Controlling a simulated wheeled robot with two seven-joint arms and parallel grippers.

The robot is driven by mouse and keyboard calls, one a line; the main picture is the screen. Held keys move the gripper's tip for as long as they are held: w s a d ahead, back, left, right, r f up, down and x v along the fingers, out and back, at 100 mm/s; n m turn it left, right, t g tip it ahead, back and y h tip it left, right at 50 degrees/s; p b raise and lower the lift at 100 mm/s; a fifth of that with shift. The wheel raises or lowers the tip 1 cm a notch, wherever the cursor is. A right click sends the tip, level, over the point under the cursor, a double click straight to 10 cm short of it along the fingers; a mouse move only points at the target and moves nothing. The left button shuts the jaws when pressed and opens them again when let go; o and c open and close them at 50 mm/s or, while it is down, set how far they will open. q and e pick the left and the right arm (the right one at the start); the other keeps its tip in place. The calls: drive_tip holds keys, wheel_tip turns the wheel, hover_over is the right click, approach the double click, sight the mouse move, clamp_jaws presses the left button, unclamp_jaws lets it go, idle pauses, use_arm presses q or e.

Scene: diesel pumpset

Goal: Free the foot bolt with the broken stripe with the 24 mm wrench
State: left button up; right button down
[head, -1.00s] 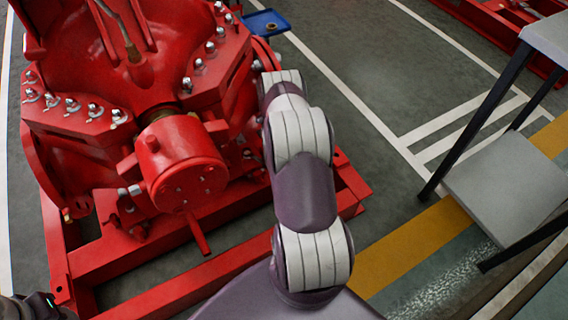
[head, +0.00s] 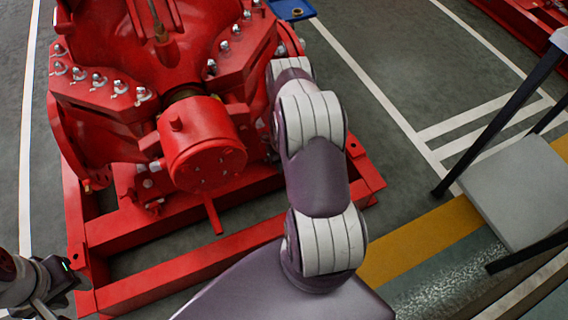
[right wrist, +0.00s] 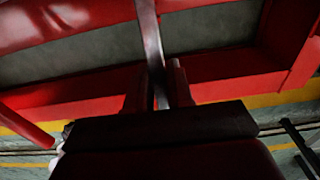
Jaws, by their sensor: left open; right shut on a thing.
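My right gripper (right wrist: 158,86) is shut on a grey metal bar, the shank of the wrench (right wrist: 150,35), in the right wrist view. The wrench runs up out of that frame, so its head is not seen. In the head view my right arm hides the right gripper and the wrench. My left gripper (head: 58,282) is open at the lower left of the head view, apart from the red pump (head: 204,143). Silver bolts show low on the pump near its foot (head: 150,183), but they are too small to tell any broken stripe.
The red base frame (head: 185,266) runs under and in front of the pump. Flange bolts (head: 120,87) line the casing. A blue tray (head: 293,12) lies behind. A grey-stepped stand (head: 510,195) is at the right. Grey floor between is clear.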

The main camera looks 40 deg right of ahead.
drive_tip(key=shift+f, duration=0.15)
drive_tip(key=shift+f+b, duration=0.5)
drive_tip(key=shift+b, duration=0.1)
drive_tip(key=shift+d, duration=0.1)
drive_tip(key=d+n+b, duration=0.2)
drive_tip(key=d+n, duration=0.1)
drive_tip(key=d, duration=0.1)
drive_tip(key=d+n+b, duration=0.2)
drive_tip(key=d+n, duration=0.1)
drive_tip(key=d+n+b, duration=0.2)
drive_tip(key=d, duration=0.2)
drive_tip(key=shift+w+d+f+n+b, duration=0.3)
drive_tip(key=shift+w+f+n+b, duration=0.05)
drive_tip(key=shift+w+n, duration=0.05)
drive_tip(key=shift+w+d+r, duration=0.15)
drive_tip(key=shift+d+r, duration=0.05)
drive_tip(key=shift+d, duration=0.15)
